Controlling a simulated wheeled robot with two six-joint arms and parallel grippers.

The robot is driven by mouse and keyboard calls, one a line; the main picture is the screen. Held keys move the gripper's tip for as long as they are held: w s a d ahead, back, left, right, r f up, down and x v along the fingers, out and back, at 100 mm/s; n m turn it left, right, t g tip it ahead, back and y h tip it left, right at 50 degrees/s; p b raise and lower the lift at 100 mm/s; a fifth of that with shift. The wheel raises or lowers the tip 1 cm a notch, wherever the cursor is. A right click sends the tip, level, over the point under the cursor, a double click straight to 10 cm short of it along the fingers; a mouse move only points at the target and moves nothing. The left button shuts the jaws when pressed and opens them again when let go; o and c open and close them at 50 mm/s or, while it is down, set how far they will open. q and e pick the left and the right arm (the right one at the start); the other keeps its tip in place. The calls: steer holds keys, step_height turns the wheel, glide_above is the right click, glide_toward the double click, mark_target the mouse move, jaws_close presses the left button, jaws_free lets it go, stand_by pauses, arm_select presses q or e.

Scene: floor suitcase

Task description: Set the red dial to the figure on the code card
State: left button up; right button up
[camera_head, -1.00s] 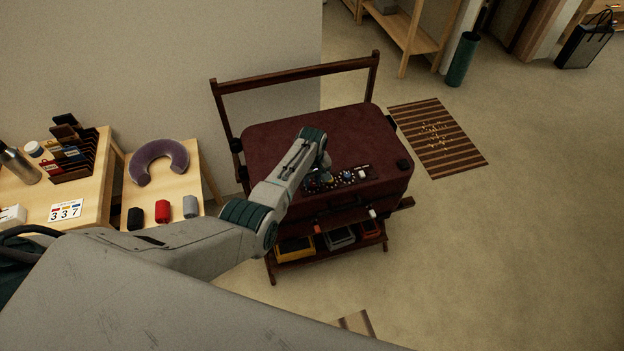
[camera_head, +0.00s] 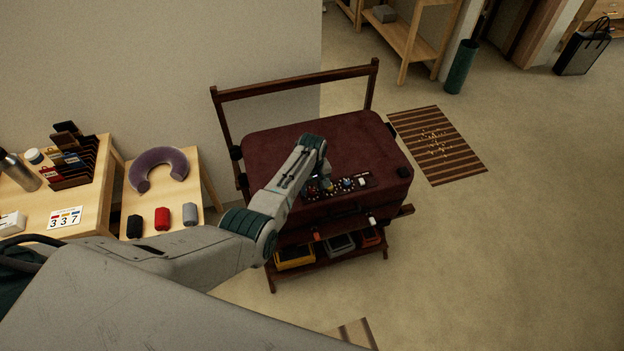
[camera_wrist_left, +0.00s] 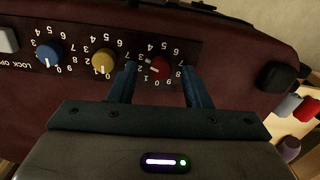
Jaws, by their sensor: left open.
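The code card (camera_head: 65,217) lies on the wooden table at left and reads 3 3 7, with small marks above that look red, yellow and blue. The red dial (camera_wrist_left: 160,69) is on the suitcase (camera_head: 270,148) panel. My left gripper (camera_wrist_left: 159,88) is open, one finger on each side of the red dial; contact cannot be told. Its white mark points to the upper left, seemingly near 3. The yellow dial (camera_wrist_left: 103,61) and blue dial (camera_wrist_left: 48,53) sit beside it. In the head view my left gripper (camera_head: 321,187) is over the panel's left end, partly hidden by its wrist. My right gripper is not in view.
A dark wooden rack holds the suitcase, with trays (camera_head: 295,257) on its lower shelf. A neck pillow (camera_head: 158,169) and rolled items (camera_head: 162,218) lie on the side table. A striped mat (camera_head: 437,145) lies on the open floor at right.

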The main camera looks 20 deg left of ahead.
mark_target(312, 191)
arm_select(q)
step_height(312, 191, up, 10)
steer(key=b, duration=0.1)
steer(key=shift+r, duration=0.2)
stand_by(0.5)
